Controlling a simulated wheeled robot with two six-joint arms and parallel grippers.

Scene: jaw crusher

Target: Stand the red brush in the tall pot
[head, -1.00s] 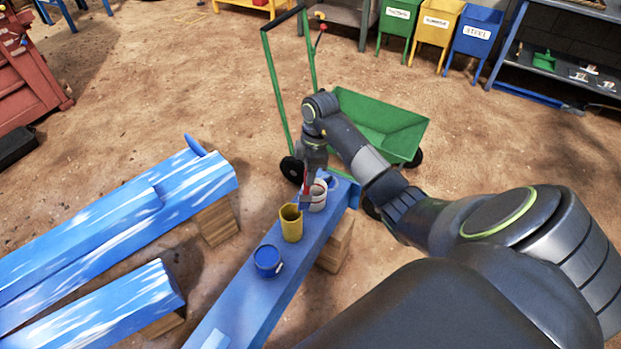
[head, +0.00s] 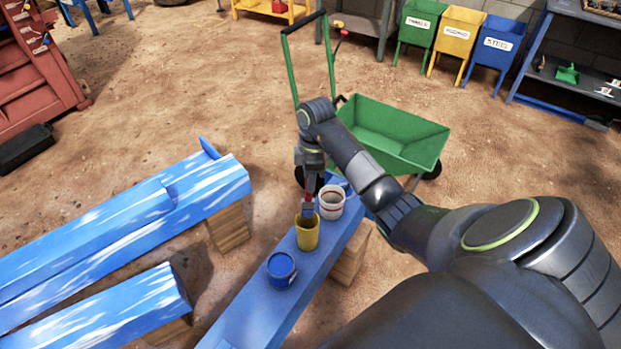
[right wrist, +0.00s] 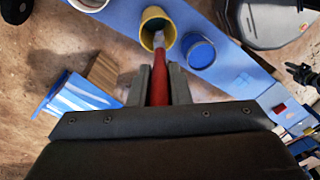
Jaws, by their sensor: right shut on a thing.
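The red brush (right wrist: 160,82) is gripped by its handle between the two fingers of my right gripper (right wrist: 160,88). In the head view, my right gripper (head: 309,190) points down above the yellow pot (head: 307,236), with the red handle below it. The yellow pot is narrow and looks taller than its neighbours; it also shows in the right wrist view (right wrist: 146,32). The brush's lower end is at the pot's mouth; how far inside it is, I cannot tell.
The pot stands on a blue beam (head: 262,306) between a white pot (head: 331,203) behind and a blue can (head: 281,270) in front. A green wheelbarrow (head: 400,135) stands behind. Blue-painted beams (head: 110,230) lie to the left.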

